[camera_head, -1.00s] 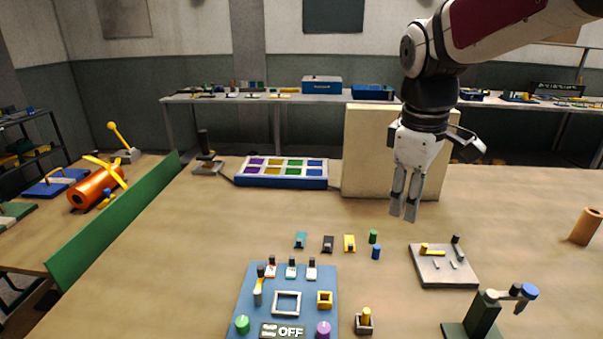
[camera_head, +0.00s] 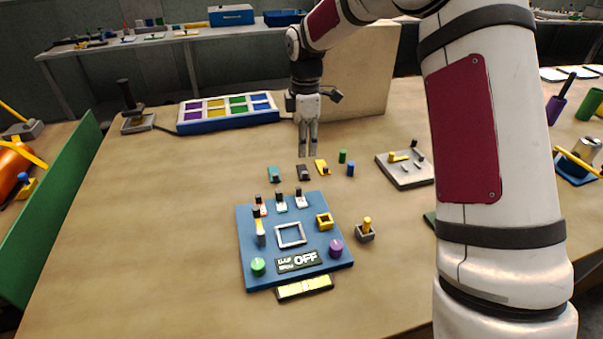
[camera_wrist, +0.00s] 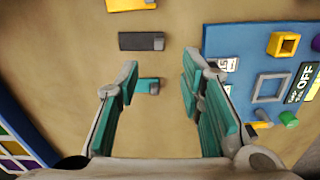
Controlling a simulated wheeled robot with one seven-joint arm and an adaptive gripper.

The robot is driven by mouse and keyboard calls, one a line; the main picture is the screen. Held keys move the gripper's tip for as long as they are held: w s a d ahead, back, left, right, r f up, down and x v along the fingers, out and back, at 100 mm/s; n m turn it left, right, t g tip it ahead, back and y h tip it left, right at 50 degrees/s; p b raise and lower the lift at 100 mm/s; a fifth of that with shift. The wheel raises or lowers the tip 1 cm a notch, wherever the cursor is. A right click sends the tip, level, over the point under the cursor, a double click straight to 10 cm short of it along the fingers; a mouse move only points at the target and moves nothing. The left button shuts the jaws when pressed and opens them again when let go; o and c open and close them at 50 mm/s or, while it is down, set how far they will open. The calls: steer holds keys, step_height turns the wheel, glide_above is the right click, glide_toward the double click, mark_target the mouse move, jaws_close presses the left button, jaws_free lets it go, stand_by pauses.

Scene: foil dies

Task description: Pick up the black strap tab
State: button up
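The black strap tab (camera_head: 303,173) lies on the table in a row, between a teal tab (camera_head: 274,175) and a yellow tab (camera_head: 321,167). My gripper (camera_head: 308,153) points down above and slightly behind this row. In the wrist view, my gripper (camera_wrist: 160,72) is open, with its two teal-padded fingers apart and nothing held. The teal tab (camera_wrist: 147,86) shows between the fingers there. The black strap tab (camera_wrist: 141,41) shows beyond the fingertips, and the yellow tab (camera_wrist: 130,5) is further out at the top edge.
A blue panel (camera_head: 246,240) with a square frame, knobs and an OFF display lies in front of the tabs. Green (camera_head: 342,156) and blue (camera_head: 350,169) cylinders stand to the right. A grey plate (camera_head: 405,180) lies further right.

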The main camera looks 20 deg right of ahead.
mark_target(305, 172)
step_height(305, 172, down, 9)
steer(key=shift+f, duration=0.1)
jaws_close()
stand_by(0.5)
